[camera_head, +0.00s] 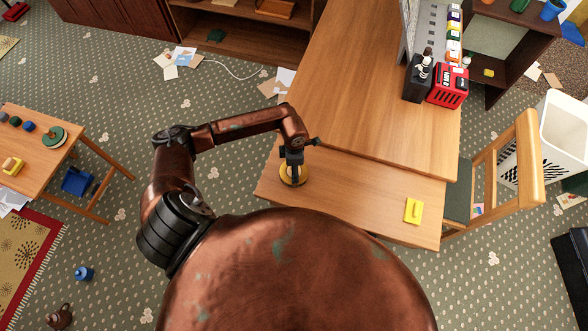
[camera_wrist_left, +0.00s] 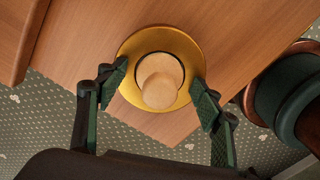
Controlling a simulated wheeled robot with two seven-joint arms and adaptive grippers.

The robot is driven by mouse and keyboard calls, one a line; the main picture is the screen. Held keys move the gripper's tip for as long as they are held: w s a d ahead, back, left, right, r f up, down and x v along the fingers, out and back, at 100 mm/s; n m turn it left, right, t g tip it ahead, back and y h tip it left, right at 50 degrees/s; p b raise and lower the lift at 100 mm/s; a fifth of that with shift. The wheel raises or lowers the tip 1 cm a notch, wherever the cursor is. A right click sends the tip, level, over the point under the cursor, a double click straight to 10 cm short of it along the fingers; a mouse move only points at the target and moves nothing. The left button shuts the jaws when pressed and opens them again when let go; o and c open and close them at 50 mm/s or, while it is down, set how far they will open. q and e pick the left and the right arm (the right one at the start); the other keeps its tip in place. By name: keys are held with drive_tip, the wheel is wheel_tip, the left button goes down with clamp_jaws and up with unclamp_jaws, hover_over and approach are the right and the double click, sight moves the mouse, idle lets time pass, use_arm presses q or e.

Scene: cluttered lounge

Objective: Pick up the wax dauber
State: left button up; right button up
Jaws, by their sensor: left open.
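A round gold disc with a pale wooden knob, which looks like the wax dauber (camera_wrist_left: 188,62), rests on the wooden desk near its left front corner. It also shows in the head view (camera_head: 287,180), partly hidden under my gripper. My left gripper (camera_wrist_left: 158,92) is open directly above it, pointing down, with one finger on each side of the knob. The fingertips overlap the disc's rim in the wrist view; I cannot tell whether they touch it. In the head view my left gripper (camera_head: 293,165) comes down from the bent arm. My right gripper is not in view.
A yellow block with a handle (camera_head: 413,211) lies on the desk (camera_head: 350,190) to the right. A red crate (camera_head: 447,86) and dark bottles stand further back. A wooden chair (camera_head: 530,150) is at the right. A small table (camera_head: 85,155) with discs stands left.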

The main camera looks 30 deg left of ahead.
use_arm(q)
drive_tip(key=shift+c, duration=0.7)
drive_tip(key=shift+s+f, duration=0.1)
drive_tip(key=c, duration=1.1)
drive_tip(key=shift+a, duration=0.1)
drive_tip(key=shift+r, duration=0.4)
wheel_tip(320, 180, up, 2)
drive_tip(key=shift+r, duration=0.15)
drive_tip(key=s+d+r, duration=0.2)
drive_tip(key=d+r, duration=0.8)
drive_tip(key=d, duration=0.4)
drive_tip(key=shift+s+b, duration=0.25)
drive_tip(key=shift+b, duration=0.15)
